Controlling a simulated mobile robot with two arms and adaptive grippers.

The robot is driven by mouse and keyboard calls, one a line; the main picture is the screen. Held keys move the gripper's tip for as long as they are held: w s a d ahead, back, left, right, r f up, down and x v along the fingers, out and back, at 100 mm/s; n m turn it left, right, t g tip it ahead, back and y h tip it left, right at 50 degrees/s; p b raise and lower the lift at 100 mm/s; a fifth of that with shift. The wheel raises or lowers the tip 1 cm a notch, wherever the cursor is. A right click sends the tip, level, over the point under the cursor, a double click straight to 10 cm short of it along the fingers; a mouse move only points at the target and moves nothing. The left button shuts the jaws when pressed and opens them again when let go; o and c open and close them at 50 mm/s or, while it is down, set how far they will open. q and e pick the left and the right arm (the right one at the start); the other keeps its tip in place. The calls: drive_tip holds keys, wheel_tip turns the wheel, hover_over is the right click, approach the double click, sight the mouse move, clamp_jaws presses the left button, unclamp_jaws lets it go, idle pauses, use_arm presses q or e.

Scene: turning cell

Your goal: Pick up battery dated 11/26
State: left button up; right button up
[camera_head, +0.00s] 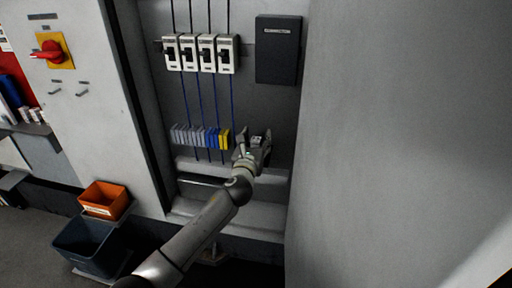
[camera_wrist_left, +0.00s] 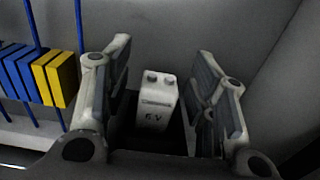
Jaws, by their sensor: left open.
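A white block-shaped battery (camera_wrist_left: 156,108) with two round terminals on top stands upright in the left wrist view, in or on a dark holder. Its front seems to read "6 V"; I cannot read a date on it. My left gripper (camera_wrist_left: 164,55) is open, with one finger on each side of the battery and gaps between. In the head view my left gripper (camera_head: 254,140) is at the lower right of the open cabinet, and the battery shows only as a small pale patch (camera_head: 257,141) between its fingers. My right gripper is not in view.
A row of grey, blue and yellow terminal blocks (camera_head: 201,136) sits just left of the gripper, with blue wires. Several white breakers (camera_head: 201,53) and a dark box (camera_head: 278,50) are above. A grey panel (camera_head: 400,140) stands close on the right. Orange (camera_head: 104,200) and dark bins (camera_head: 92,245) stand lower left.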

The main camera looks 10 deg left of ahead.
use_arm(q)
drive_tip(key=c, duration=1.1)
clamp_jaws()
drive_tip(key=shift+r, duration=0.15)
